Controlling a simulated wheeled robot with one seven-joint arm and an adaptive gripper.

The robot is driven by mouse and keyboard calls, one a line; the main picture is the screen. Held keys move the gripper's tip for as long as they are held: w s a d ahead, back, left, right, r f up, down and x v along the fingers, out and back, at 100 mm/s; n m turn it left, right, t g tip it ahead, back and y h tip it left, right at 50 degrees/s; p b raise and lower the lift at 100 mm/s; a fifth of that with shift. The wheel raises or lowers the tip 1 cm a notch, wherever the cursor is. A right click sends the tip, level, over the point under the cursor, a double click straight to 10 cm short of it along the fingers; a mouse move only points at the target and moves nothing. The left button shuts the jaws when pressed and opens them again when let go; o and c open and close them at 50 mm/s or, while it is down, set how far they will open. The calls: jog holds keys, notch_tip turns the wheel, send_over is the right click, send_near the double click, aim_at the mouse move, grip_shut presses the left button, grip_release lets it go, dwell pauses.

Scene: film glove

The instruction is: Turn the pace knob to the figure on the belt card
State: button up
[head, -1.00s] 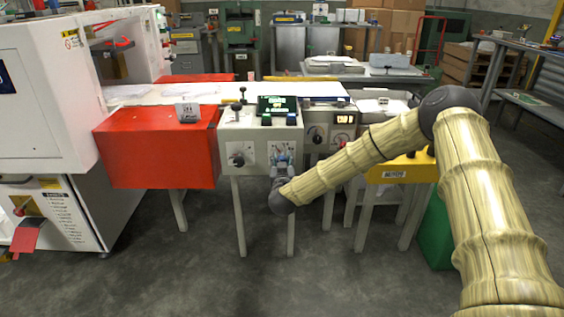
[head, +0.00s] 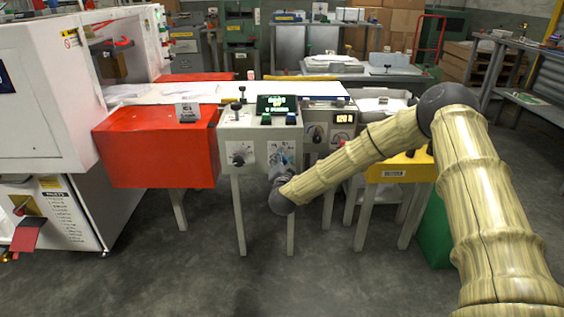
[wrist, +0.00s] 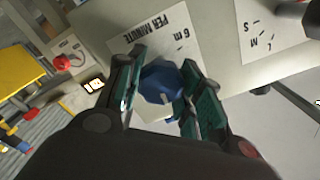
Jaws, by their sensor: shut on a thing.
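The pace knob (wrist: 163,84) is blue and shows in the wrist view in front of a white plate (wrist: 155,38) printed "PER MINUTE" and "6 m". A pale mark is on the knob; the figure it points at cannot be told. My gripper (wrist: 160,92) has its green-padded fingers shut on the knob, one on each side.
The floor in front is clear.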

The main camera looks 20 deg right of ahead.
jog(key=shift+f+m, duration=0.1)
jog(key=shift+m, duration=1.3)
jog(key=o, duration=1)
jog(key=shift+o, duration=0.2)
jog(key=shift+s, duration=0.1)
jog(key=v, duration=1.1)
jog(key=shift+s, duration=0.4)
jog(key=shift+a, duration=0.1)
